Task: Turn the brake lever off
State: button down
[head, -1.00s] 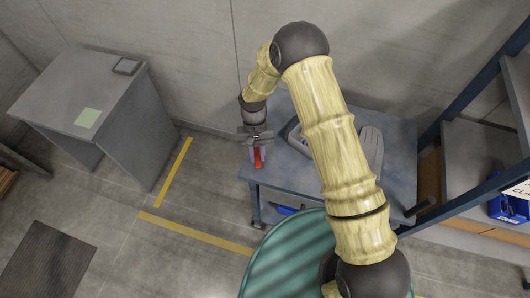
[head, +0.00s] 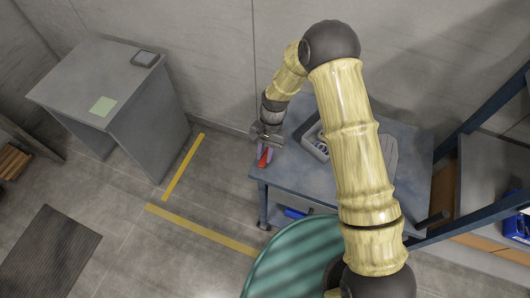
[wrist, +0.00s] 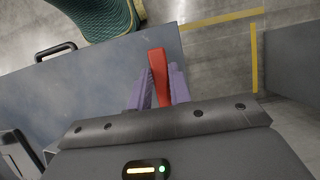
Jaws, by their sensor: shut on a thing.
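The red brake lever (head: 264,157) is at the left end of the blue-grey wheeled cart (head: 291,178). In the wrist view the lever (wrist: 158,68) stands between my gripper's two purple fingers, over the edge of the cart top (wrist: 100,85). My gripper (head: 265,152) is shut on the lever. In the wrist view my gripper (wrist: 157,97) hides the lever's lower part, so its base cannot be seen. In the head view the lever is small and leans slightly.
A grey tray (head: 314,146) lies on the cart behind my arm. A black handle (head: 432,218) sticks out at the cart's right. A shelf rack (head: 486,190) stands at right. A grey desk (head: 100,85) stands left, with open floor and yellow lines (head: 183,168) between.

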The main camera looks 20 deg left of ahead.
jog(key=c, duration=1.3)
grip_release()
jog(key=shift+w+r, duration=0.1)
jog(key=b+v, duration=0.3)
jog(key=v, duration=1.4)
jog(key=shift+r, duration=0.15)
jog(key=s+d+r+t, duration=0.1)
jog(key=s+d, duration=0.3)
jog(key=d, duration=0.5)
jog(key=s+d+r+t, duration=0.2)
jog(key=s+d+t, duration=0.1)
jog(key=d, duration=0.7)
jog(key=s+d+r+n+t, duration=0.1)
jog(key=s+d+r+t, duration=0.1)
jog(key=d, duration=0.7)
jog(key=shift+s+d+r+t, duration=0.15)
jog(key=shift+s+t, duration=0.15)
jog(key=shift+s, duration=0.4)
jog(key=shift+s+d+r+t, duration=0.15)
jog(key=shift+s+t, duration=0.15)
jog(key=shift+s, duration=0.35)
